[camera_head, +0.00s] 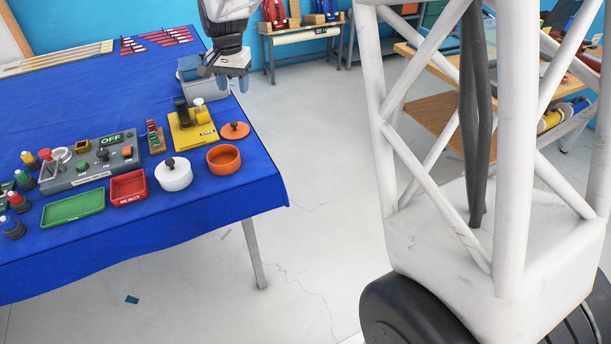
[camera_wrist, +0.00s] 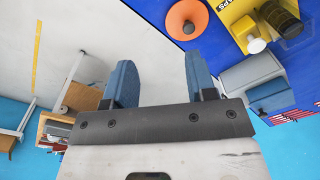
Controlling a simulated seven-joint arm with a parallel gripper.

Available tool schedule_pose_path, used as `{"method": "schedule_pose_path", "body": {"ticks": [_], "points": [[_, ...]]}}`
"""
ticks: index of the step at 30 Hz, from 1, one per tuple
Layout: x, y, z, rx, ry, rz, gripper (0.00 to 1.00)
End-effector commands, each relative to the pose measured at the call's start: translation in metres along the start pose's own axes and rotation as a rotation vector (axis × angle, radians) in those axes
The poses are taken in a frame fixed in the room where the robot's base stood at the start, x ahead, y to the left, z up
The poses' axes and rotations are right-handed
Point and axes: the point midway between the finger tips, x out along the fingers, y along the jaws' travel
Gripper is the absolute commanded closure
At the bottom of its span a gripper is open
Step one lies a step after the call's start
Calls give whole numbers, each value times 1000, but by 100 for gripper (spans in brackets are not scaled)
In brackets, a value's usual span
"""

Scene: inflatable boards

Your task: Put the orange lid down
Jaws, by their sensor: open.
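The orange lid (camera_head: 235,130) with a dark knob lies flat on the blue table, just behind the open orange pot (camera_head: 223,158) and apart from it. The lid also shows at the top of the wrist view (camera_wrist: 187,19). My gripper (camera_head: 233,84) hangs above the table's far right edge, behind the lid and apart from it. In the wrist view my gripper (camera_wrist: 158,85) has its two blue fingers spread wide with nothing between them.
A yellow block (camera_head: 193,128) stands left of the lid, with a grey box (camera_head: 205,82) behind it. A white lidded pot (camera_head: 173,174), a red tray (camera_head: 128,187) and a green tray (camera_head: 73,208) sit nearer the front. The table's right edge is close to the lid.

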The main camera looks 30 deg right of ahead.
Motion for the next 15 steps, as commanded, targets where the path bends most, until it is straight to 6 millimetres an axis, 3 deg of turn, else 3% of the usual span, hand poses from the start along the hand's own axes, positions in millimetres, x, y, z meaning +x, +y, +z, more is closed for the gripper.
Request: {"method": "schedule_pose_path", "body": {"ticks": [6, 15], "points": [[-31, 40, 48, -91, 25, -16, 49], [-58, 95, 116, -218, 60, -33, 49]]}}
